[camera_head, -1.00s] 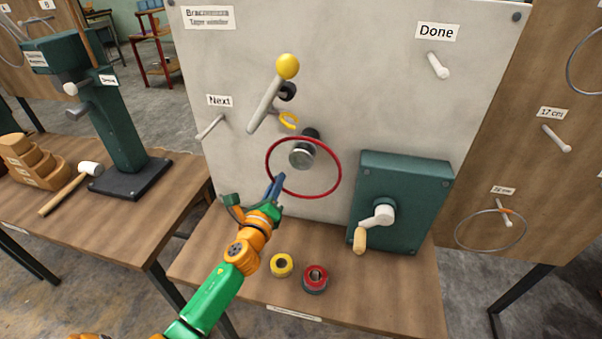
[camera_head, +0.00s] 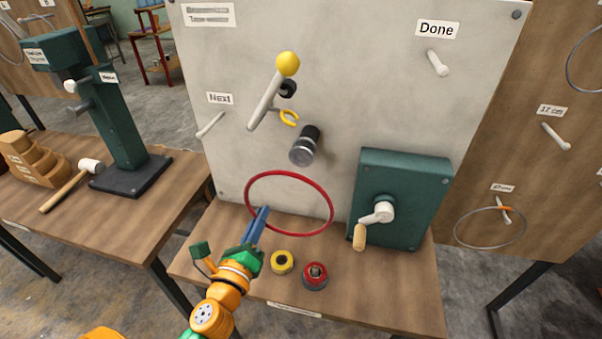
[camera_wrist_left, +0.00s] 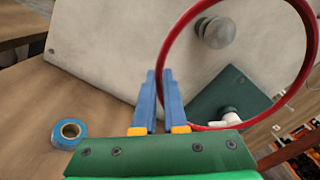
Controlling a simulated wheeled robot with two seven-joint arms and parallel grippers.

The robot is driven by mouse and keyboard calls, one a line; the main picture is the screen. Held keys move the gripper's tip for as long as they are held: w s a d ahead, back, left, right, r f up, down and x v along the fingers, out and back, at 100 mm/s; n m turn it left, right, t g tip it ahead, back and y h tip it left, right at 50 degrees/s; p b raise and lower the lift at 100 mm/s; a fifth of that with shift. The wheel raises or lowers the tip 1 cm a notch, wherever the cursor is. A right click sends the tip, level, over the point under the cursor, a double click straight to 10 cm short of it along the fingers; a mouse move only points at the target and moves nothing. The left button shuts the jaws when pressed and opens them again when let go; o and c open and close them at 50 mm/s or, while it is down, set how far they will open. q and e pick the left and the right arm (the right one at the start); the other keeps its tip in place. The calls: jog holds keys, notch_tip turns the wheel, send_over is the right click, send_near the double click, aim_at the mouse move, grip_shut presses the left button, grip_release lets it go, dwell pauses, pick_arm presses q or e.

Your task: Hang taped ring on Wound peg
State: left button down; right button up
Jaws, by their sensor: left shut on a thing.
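My left gripper (camera_head: 262,212) is shut on a plain red ring (camera_head: 285,172), held in the air in front of the upright board (camera_head: 400,110), below the dark roller with the metal end (camera_head: 304,146). In the left wrist view the gripper (camera_wrist_left: 159,78) pinches the red ring (camera_wrist_left: 311,60) at its near left edge. No tape shows clearly on the ring. No label reads "Wound"; a white peg (camera_head: 210,125) sits under "Next" and another white peg (camera_head: 437,63) under "Done". My right gripper is not in view.
A lever with a yellow knob (camera_head: 287,64) and a yellow hook (camera_head: 289,118) stick out above the roller. A green crank box (camera_head: 405,190) stands at right. Yellow (camera_head: 282,262) and red (camera_head: 315,276) tape rolls lie on the bench; a blue roll (camera_wrist_left: 68,133) shows in the left wrist view.

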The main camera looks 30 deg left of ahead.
pick_arm(q)
jog(key=s+d+r+p, duration=0.1)
jog(key=s+r+p, duration=0.3)
jog(key=s+r, duration=0.1)
jog(key=shift+r, duration=0.55)
jog(key=shift+d, duration=0.15)
dwell(0.7)
